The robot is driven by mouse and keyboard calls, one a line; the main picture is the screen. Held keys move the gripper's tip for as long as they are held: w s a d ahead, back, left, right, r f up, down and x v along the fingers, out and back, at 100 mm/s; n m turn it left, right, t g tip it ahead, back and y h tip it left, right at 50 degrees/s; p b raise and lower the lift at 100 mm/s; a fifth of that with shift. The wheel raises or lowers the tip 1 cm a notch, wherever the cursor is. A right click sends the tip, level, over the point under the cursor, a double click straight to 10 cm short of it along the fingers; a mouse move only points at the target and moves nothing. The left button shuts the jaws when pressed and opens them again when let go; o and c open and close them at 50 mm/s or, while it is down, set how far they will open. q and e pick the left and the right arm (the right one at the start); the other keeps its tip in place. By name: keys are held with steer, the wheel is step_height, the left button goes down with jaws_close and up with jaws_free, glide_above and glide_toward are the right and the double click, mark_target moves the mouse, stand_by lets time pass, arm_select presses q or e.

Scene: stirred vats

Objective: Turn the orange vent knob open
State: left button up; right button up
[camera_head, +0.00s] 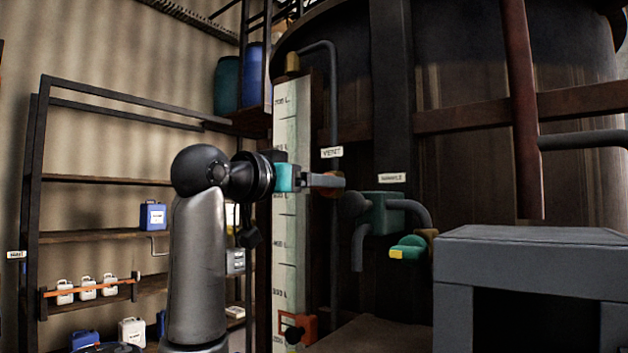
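The vent knob (333,193) is a small brownish-orange piece on the grey vent pipe, below the white VENT label (331,152). My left gripper (335,181), with a teal section behind its grey fingers, reaches in from the left at the knob's height. Its fingers overlap the knob in the picture and hide part of it. I see the fingers side-on, so I cannot tell whether they grip the knob or only stand in front of it. My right gripper is not in view.
A teal sample valve (378,214) with grey pipes and a teal-yellow handle (407,248) sits right of the knob. A white level scale (285,245) stands left. A grey block (530,257) fills the lower right. Shelves with jugs (153,215) stand far left.

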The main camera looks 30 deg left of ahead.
arm_select(q)
jaws_close()
stand_by(0.6)
steer(key=shift+a+n, duration=0.1)
steer(key=shift+n, duration=8.8)
jaws_free()
